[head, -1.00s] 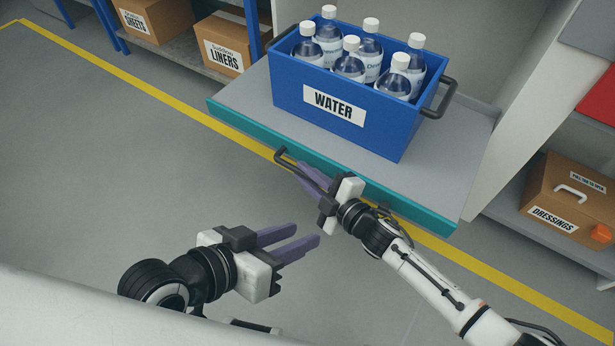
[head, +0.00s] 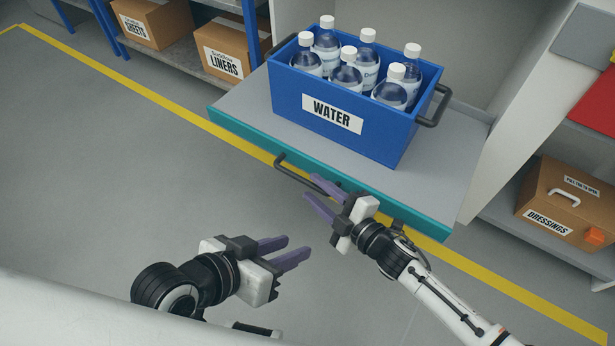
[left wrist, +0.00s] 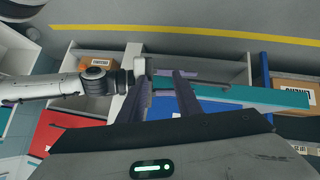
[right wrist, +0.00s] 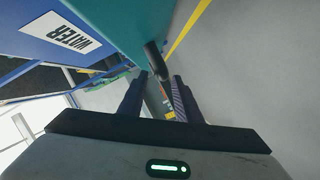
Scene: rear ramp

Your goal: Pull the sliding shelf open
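The sliding shelf (head: 235,105) is a grey board with a teal front edge, and it juts out from the storage unit. Its dark bar handle (head: 291,172) runs along the front edge. My right gripper (head: 311,187) is open, with its fingers near the handle's right part. In the right wrist view the handle (right wrist: 155,60) shows just beyond the fingertips, roughly between them; I cannot tell whether it is inside the grip. My left gripper (head: 298,247) is open and empty, over the floor below the right gripper. The left wrist view also shows the teal edge (left wrist: 240,94).
A blue WATER crate (head: 290,92) with several bottles stands on the shelf. Boxes labelled LINERS (head: 225,48) and SHEETS sit on a rack at the upper left. A DRESSINGS box (head: 560,205) is at the right. The floor (head: 110,200) at left is clear.

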